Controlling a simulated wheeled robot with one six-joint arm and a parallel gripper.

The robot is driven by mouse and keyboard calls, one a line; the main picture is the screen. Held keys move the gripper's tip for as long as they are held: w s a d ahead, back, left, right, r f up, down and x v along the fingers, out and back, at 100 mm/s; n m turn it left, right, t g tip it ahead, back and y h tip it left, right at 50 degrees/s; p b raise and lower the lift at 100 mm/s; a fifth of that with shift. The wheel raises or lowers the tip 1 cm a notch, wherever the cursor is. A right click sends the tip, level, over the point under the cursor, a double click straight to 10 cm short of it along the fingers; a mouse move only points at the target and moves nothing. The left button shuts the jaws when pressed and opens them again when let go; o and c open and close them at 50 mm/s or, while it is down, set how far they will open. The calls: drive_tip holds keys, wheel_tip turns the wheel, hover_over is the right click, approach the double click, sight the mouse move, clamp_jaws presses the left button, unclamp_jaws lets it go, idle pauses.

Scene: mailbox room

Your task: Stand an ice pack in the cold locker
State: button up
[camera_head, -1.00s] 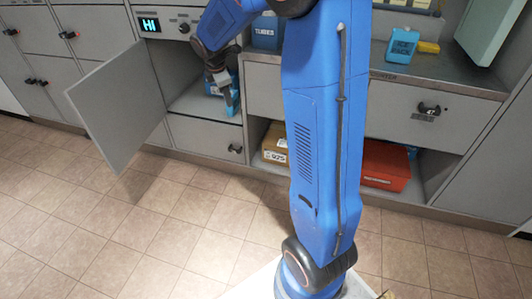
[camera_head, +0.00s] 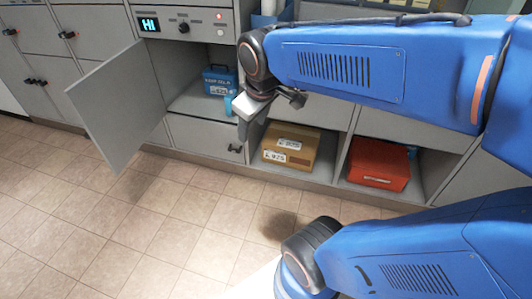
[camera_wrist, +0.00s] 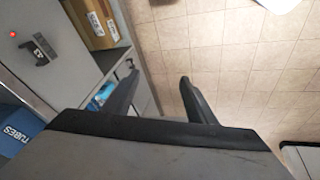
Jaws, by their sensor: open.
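The cold locker (camera_head: 186,108) is open, its grey door (camera_head: 118,105) swung out to the left. A light-blue ice pack (camera_head: 229,104) shows at the right front of the locker floor, partly hidden by my gripper; it looks upright, but its base is unclear. A light-blue patch behind one finger in the wrist view (camera_wrist: 103,94) seems to be the same pack. My gripper (camera_head: 243,128) is open, just outside the locker's right front edge, apart from the pack. The wrist view shows nothing between its fingers (camera_wrist: 160,80).
The panel above reads "HI" (camera_head: 149,25). A cardboard box (camera_head: 290,147) and a red box (camera_head: 379,164) sit in low open bays to the right. The tiled floor (camera_head: 150,235) is clear.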

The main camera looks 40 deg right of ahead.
drive_tip(key=s+a+f+m, duration=0.2)
drive_tip(key=s+m, duration=0.1)
drive_tip(key=s, duration=0.6)
drive_tip(key=shift+m+y, duration=0.4)
drive_tip(key=shift+f, duration=0.1)
